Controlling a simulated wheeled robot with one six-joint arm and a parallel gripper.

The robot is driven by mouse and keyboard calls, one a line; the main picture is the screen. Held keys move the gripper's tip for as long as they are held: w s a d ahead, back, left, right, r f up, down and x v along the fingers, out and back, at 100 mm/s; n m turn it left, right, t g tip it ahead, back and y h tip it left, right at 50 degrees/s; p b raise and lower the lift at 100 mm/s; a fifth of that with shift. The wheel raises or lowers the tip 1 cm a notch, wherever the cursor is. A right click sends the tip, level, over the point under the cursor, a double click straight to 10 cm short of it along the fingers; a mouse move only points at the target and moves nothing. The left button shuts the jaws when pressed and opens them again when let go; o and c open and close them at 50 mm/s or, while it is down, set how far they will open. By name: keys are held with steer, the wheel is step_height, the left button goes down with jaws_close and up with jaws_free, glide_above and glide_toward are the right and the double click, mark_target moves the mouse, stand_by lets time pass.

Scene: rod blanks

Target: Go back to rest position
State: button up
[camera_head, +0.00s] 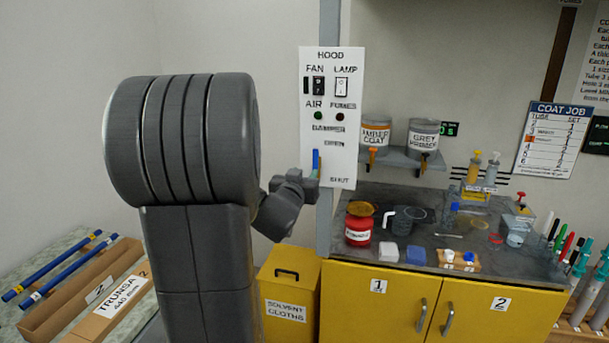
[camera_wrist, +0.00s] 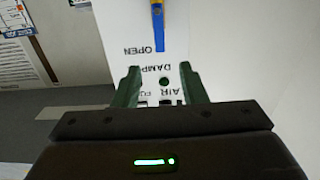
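My gripper (camera_head: 309,181) is raised in front of the lower left part of the white hood panel (camera_head: 345,100). In the wrist view my gripper (camera_wrist: 160,74) has its two green fingers apart, with nothing held between them. The damper lever, blue with a yellow part (camera_wrist: 158,28), lies beyond the fingertips and apart from them. In the head view the blue lever (camera_head: 316,161) shows just above my gripper, beside the OPEN and SHUT labels. My arm is reached out towards the panel.
Below are a yellow solvent cloths bin (camera_head: 288,310) and yellow cupboards (camera_head: 375,312). The dark worktop (camera_head: 440,225) holds a red can (camera_head: 358,224), a grey jug (camera_head: 405,219) and several small items. A shelf (camera_head: 402,160) bears two coat pots. Blue rods (camera_head: 60,268) lie at left.

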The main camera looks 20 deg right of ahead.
mark_target(315, 157)
steer(key=shift+w, duration=0.1)
steer(key=p+x, duration=0.3)
steer(key=x, duration=1)
steer(key=shift+w+d, duration=0.25)
steer(key=shift+d, duration=0.05)
steer(key=shift+s+a, duration=0.1)
